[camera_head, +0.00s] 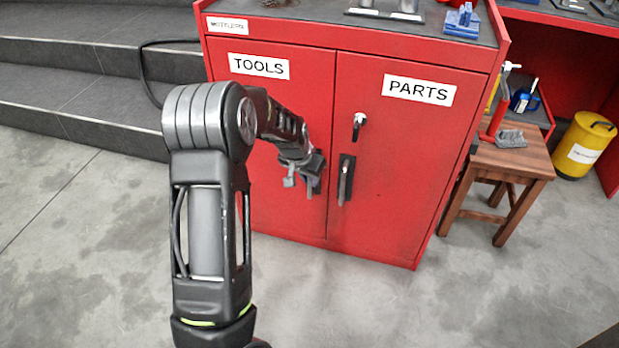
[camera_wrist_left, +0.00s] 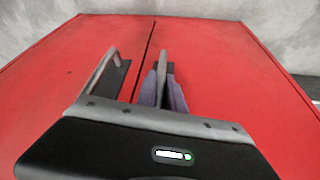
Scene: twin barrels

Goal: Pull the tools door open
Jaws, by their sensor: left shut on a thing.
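The red tools door (camera_head: 307,100) is the left door of the cabinet, marked by a white "TOOLS" label (camera_head: 258,66). It looks flush with the parts door (camera_head: 425,150), with only a thin dark seam between them. My left gripper (camera_head: 303,178) is at the tools door's edge beside the seam. In the left wrist view, its fingers (camera_wrist_left: 163,92) are shut around the grey bar of the tools door handle (camera_wrist_left: 163,62). In the head view my gripper hides that handle. My right gripper is in neither view.
The parts door handle (camera_head: 346,180) is close beside my left gripper, with a keyhole fitting (camera_head: 358,125) above it. A wooden stool (camera_head: 500,165) and yellow can (camera_head: 584,145) stand at right. Grey steps (camera_head: 80,95) rise at left. The floor (camera_head: 350,305) before the cabinet is clear.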

